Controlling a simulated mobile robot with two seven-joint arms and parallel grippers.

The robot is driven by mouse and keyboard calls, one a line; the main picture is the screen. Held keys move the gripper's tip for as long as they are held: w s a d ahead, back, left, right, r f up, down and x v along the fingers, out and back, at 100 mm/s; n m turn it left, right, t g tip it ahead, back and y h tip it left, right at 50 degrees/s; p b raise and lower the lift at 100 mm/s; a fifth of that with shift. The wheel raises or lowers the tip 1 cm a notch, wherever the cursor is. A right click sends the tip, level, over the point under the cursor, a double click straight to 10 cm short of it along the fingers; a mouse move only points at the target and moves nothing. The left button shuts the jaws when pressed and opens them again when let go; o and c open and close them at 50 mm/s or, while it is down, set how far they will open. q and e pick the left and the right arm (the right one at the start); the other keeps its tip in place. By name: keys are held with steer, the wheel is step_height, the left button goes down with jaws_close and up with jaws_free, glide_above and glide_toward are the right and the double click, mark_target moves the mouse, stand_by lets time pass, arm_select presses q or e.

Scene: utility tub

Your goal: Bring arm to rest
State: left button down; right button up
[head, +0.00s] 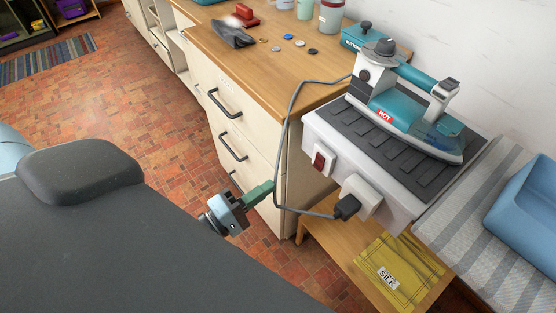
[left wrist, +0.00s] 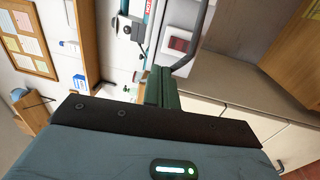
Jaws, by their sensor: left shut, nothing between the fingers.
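My left gripper (head: 262,192) is in the middle of the head view, in front of the wooden-topped drawer cabinet. Its green fingers are shut together with nothing between them. They point right, close to the hanging grey cord (head: 282,150) in the picture; I cannot tell whether they touch it. The fingers also show in the left wrist view (left wrist: 160,88), shut. A black plug (head: 347,206) sits in a white socket at the cord's lower end. My right gripper is not in view.
A teal iron (head: 412,115) marked HOT rests on a dark ribbed pad. A red switch (head: 319,161) is on the side below it. A yellow cloth (head: 398,270) lies on a low wooden shelf. Open tiled floor (head: 130,110) lies to the left.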

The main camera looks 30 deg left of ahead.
arm_select(q)
steer(key=shift+s+a+r, duration=0.1)
steer(key=shift+s+a, duration=0.1)
steer(key=shift+s, duration=0.4)
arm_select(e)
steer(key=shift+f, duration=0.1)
